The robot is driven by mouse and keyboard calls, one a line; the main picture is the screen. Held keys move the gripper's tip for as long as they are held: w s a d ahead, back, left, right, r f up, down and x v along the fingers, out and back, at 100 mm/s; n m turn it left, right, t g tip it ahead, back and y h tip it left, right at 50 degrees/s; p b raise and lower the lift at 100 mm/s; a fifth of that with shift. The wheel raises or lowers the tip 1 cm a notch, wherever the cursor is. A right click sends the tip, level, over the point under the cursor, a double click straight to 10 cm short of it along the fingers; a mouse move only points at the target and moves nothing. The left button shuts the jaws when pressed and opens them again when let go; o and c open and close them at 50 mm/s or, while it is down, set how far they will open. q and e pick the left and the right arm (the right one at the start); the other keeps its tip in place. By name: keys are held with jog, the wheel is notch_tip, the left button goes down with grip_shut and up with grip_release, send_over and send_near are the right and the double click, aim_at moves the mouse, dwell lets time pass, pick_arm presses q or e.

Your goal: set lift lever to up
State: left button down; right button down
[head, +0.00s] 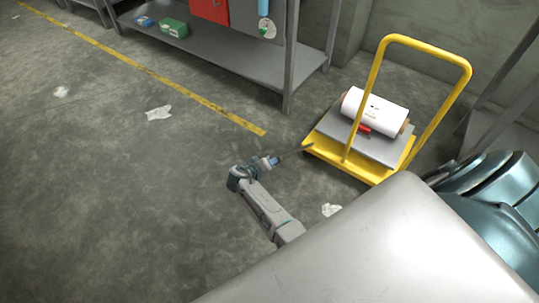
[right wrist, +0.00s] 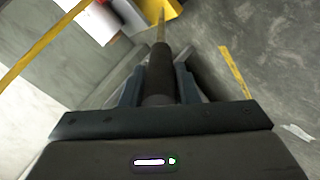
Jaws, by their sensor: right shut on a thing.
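The lift lever (right wrist: 160,75) has a dark cylindrical grip on a thin rod. In the right wrist view it runs away from me toward the yellow cart. My right gripper (right wrist: 158,90) is shut on the dark grip, with one finger on each side. In the head view, my right gripper (head: 274,160) is beside the left corner of the yellow cart (head: 350,168), and the thin lever rod (head: 294,151) reaches from it to that corner, sloping only slightly. The jaws hide part of the grip. My left gripper is not in view.
A white roll (head: 375,110) lies on the cart's grey platform (head: 370,145), with a red item (head: 364,128) beside it. A tall yellow handle (head: 425,44) rises above. A metal shelf (head: 225,52) stands behind. Paper scraps (head: 158,113) lie on the otherwise open floor at left.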

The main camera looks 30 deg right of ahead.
jog(key=shift+s+d+f, duration=0.2)
jog(key=shift+s+f, duration=0.1)
jog(key=shift+f, duration=0.2)
jog(key=c, duration=1.5)
grip_release()
jog(key=o, duration=0.3)
jog(key=shift+d, duration=0.1)
jog(key=shift+o, duration=0.4)
jog(key=shift+w, duration=0.15)
jog(key=shift+r, duration=0.1)
